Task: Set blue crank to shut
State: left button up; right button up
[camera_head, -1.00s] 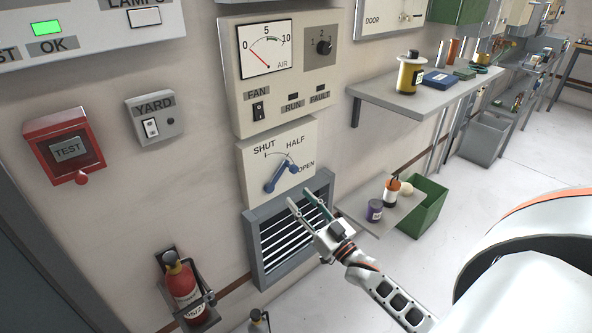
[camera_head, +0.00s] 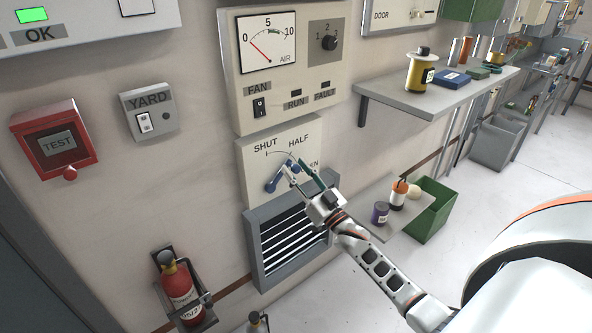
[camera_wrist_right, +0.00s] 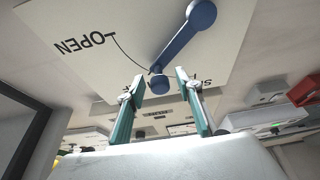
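The blue crank (camera_head: 271,185) is on a cream panel (camera_head: 250,158) marked SHUT, HALF and OPEN. Its arm slants up to the right, on the HALF-to-OPEN side. My right gripper (camera_head: 296,169) is at the crank's outer end and partly hides it and the OPEN label. In the right wrist view, the crank (camera_wrist_right: 178,46) runs down to a round handle. The handle sits between the two spread fingertips of my right gripper (camera_wrist_right: 159,80). A gap seems to show on each side; contact is not clear. My left gripper is not in view.
A louvred vent (camera_head: 254,262) is just below the crank panel, and the fan panel (camera_head: 240,65) is above. A grey shelf (camera_head: 395,103) juts from the wall at right. A lower shelf (camera_head: 370,207) holds small jars beside a green bin (camera_head: 435,211).

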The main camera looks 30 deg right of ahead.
jog(key=shift+w, duration=0.25)
jog(key=shift+r, duration=0.1)
grip_shut()
